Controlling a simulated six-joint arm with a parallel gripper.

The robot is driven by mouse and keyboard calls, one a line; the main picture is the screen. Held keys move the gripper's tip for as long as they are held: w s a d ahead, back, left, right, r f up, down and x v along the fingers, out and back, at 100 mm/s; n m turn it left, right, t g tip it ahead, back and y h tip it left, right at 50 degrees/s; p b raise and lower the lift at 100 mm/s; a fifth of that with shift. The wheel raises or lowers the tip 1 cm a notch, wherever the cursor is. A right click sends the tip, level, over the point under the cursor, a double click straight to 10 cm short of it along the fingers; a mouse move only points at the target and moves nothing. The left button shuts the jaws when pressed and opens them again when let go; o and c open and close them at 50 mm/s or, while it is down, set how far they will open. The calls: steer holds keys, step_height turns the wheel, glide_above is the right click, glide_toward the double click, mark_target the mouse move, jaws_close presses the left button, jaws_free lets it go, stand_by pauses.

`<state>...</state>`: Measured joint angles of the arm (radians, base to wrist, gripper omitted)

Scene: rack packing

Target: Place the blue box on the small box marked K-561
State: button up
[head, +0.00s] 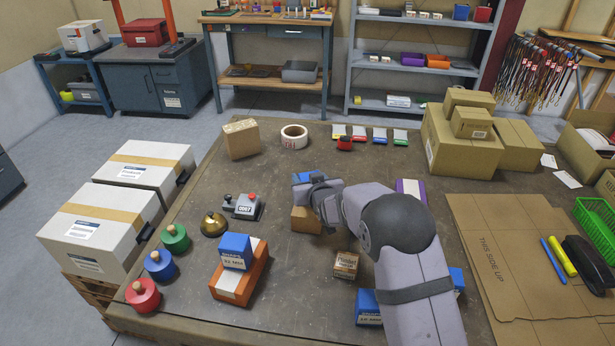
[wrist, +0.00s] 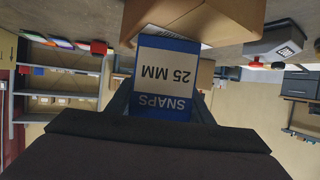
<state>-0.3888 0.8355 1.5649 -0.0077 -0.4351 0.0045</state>
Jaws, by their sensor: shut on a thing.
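My gripper (head: 312,184) is shut on a blue box (wrist: 168,103) with a white label reading "SNAPS 25 MM", upside down in the wrist view. In the head view only part of this blue box (head: 302,178) shows past the gripper. A plain brown small box (head: 305,219) stands just below and in front of the gripper; a brown box (wrist: 205,22) also shows beside the blue box in the wrist view. I cannot tell whether they touch. Another small brown box (head: 345,265) with printed text stands nearer the front. No K-561 marking is readable.
A blue box (head: 235,251) lies on an orange box (head: 252,287) at front left. Another blue box (head: 368,308) is partly behind my arm. A bell (head: 213,224), a grey device with a red button (head: 243,206), tape (head: 294,137) and cartons (head: 455,150) surround the clear middle table.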

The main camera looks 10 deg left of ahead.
steer(key=shift+f, duration=0.1)
steer(key=o, duration=1.1)
steer(key=shift+r, duration=0.25)
steer(key=b+v, duration=0.2)
steer(key=v, duration=1)
steer(key=shift+f, duration=0.15)
steer(key=shift+d, duration=0.15)
